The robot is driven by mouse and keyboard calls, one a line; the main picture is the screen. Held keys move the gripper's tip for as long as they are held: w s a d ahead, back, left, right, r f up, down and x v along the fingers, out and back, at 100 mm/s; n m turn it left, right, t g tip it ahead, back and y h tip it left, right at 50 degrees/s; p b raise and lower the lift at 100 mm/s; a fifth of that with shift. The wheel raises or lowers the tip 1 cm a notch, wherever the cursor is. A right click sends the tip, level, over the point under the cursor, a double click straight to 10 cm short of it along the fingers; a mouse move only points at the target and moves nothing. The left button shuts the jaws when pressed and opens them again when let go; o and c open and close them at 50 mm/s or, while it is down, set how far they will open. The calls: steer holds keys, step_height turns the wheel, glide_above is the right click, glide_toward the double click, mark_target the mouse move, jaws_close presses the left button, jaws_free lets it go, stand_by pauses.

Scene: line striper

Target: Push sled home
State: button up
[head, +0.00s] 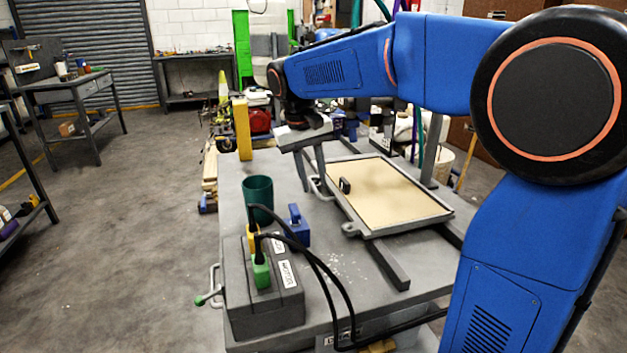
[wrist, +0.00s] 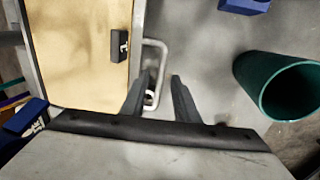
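The sled appears to be the flat grey-framed tray with a tan top (head: 385,193), lying on dark rails on the grey workbench. A small black block (head: 345,185) sits near its left edge. A grey loop handle (wrist: 163,62) sticks out from the sled's side in the wrist view. My gripper (head: 311,188) points down beside that edge, at the handle. In the wrist view my gripper (wrist: 160,76) has its fingers apart, with part of the handle showing between them. I cannot tell whether either finger touches it.
A dark green cup (head: 258,198) and a blue block (head: 298,226) stand left of the sled. A grey box (head: 262,300) with green and yellow plugs and black cables is at the front. A yellow post (head: 242,130) rises at the bench's far left corner. Floor at left is clear.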

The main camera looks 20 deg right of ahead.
steer(key=shift+f, duration=0.25)
jaws_close()
steer(key=shift+w, duration=0.65)
steer(key=w, duration=2)
steer(key=shift+w, duration=0.2)
steer(key=shift+w+d, duration=0.1)
steer(key=shift+w, duration=0.6)
steer(key=shift+r, duration=0.1)
